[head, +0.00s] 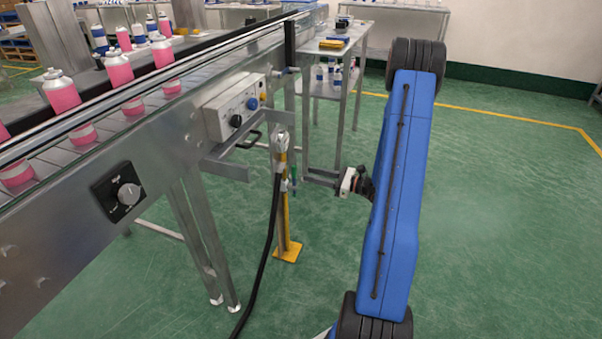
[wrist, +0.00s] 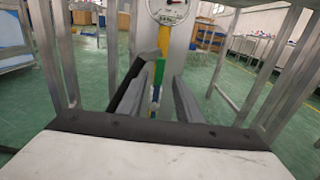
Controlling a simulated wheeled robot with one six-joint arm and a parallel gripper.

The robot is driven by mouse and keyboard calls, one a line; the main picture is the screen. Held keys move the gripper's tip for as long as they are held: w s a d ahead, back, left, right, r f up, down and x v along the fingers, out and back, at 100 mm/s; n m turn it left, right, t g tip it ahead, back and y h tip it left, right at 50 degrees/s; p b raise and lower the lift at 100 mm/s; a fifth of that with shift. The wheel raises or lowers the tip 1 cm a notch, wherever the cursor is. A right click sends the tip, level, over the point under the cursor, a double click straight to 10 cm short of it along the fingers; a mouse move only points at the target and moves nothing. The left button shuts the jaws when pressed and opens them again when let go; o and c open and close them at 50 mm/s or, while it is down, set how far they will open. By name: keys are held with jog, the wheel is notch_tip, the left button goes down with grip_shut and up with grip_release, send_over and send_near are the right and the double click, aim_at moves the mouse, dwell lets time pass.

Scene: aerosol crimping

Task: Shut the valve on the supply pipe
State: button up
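The supply pipe is a yellow post (head: 283,215) on a yellow foot, beside the conveyor frame. It carries a metal fitting with a round gauge (wrist: 167,10) at its top. A small green part (wrist: 159,70), which looks like the valve handle, shows in the wrist view with blue below it. My gripper (head: 306,180) reaches in from the right at about the valve's height. In the wrist view, its fingers (wrist: 160,85) stand apart, and the green part shows in the gap between them. I cannot tell whether a finger touches it. The far side of the valve is hidden.
A conveyor (head: 160,130) with pink cans fills the left. A control box (head: 235,105) is mounted on its side, above the pipe. A black hose (head: 267,255) hangs from the fitting to the floor. A metal table (head: 345,60) stands behind. Green floor is clear on the right.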

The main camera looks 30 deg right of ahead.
jog(key=shift+x, duration=2.7)
grip_shut()
